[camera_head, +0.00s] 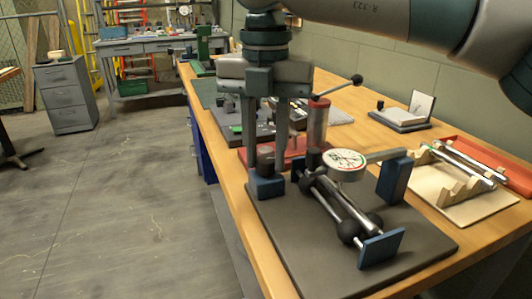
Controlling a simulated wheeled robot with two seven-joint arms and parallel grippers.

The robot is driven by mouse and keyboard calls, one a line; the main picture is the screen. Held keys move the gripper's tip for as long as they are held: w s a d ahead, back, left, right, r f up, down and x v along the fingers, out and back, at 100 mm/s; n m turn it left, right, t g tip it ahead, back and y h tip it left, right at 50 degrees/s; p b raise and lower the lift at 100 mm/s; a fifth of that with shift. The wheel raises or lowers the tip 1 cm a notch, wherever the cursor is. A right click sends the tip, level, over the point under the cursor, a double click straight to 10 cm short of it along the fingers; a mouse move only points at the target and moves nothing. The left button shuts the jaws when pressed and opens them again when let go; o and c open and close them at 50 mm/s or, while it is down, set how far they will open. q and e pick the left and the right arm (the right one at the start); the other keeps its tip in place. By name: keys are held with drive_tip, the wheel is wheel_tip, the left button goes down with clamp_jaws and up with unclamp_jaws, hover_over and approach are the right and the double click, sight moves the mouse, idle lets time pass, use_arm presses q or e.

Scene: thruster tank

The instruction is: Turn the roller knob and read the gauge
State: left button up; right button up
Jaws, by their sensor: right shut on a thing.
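My right gripper (267,157) points straight down at the left end of the roller fixture, with its fingers on either side of the dark roller knob (266,161). It is shut on the knob, which sits above a blue block (266,187). The metal rollers (341,208) run from there toward a blue end plate (381,248), with dark round parts along them. The round white gauge (344,163) faces up above the rollers, on an arm from a blue post (394,181). Its needle reading is too small to tell. My left gripper is out of view.
The fixture stands on a dark plate (300,250) on the wooden bench. A cream V-block tray (455,194) with rods lies to the right, by a red tray (485,155). A lever press (318,122) on a red base stands just behind. Open floor lies left.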

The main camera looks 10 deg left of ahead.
sight(265, 159)
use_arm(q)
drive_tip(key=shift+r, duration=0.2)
use_arm(e)
drive_tip(key=shift+w+r, duration=0.1)
drive_tip(key=o, duration=1.1)
drive_tip(key=shift+c, duration=0.2)
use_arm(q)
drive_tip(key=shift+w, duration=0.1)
use_arm(e)
wheel_tip(265, 159, up, 7)
drive_tip(key=shift+f+p, duration=0.1)
drive_tip(key=shift+p, duration=0.65)
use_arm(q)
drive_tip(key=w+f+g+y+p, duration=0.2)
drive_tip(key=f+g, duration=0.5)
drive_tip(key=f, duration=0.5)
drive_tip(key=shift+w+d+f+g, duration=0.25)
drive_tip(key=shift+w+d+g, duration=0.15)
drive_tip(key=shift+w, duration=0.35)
use_arm(e)
wheel_tip(265, 159, up, 10)
drive_tip(key=shift+r, duration=0.25)
use_arm(q)
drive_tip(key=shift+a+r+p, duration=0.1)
drive_tip(key=shift+p, duration=0.2)
